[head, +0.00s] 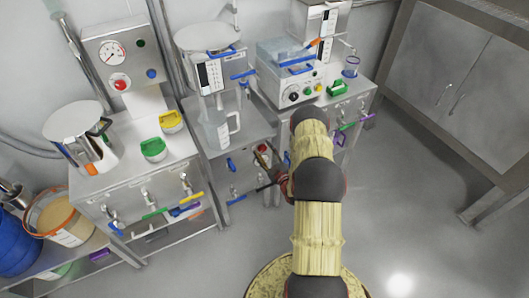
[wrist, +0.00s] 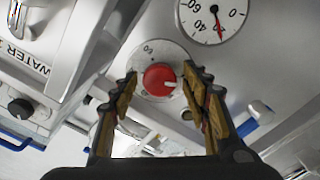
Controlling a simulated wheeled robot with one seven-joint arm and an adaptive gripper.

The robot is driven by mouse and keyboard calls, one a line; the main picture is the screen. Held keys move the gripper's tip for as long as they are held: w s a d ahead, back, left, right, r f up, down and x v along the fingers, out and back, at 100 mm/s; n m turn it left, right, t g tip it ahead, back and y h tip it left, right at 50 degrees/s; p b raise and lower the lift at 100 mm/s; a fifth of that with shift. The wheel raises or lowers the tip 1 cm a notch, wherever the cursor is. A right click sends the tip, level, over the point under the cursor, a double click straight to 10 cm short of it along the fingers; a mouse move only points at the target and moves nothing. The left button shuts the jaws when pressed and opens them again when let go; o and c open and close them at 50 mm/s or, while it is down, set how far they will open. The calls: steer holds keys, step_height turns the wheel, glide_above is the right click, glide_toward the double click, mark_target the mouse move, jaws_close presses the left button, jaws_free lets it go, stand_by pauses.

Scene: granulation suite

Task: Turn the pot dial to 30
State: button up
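The dial is a red round knob (wrist: 158,78) on a pale round scale plate (wrist: 170,50), centred between my fingertips in the wrist view. A white mark on the knob points right and slightly down. A number that looks like 60 shows at the plate's upper left; other scale figures are hidden or unreadable. My gripper (wrist: 160,88) is open, one finger each side of the knob, with visible gaps. In the head view a small red knob (head: 262,149) shows on the middle cabinet's front, with my gripper (head: 264,160) close by it.
A pressure gauge (wrist: 210,12) with a red needle near 20 sits just above the dial. A panel marked WATER (wrist: 28,58) is at left. Open floor (head: 410,200) lies to the right.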

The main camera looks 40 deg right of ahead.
steer(key=c, duration=1)
steer(key=shift+m, duration=0.4)
steer(key=m+b, duration=0.1)
steer(key=m, duration=1)
stand_by(0.4)
steer(key=o, duration=1.1)
steer(key=shift+o, duration=0.4)
steer(key=shift+s, duration=0.15)
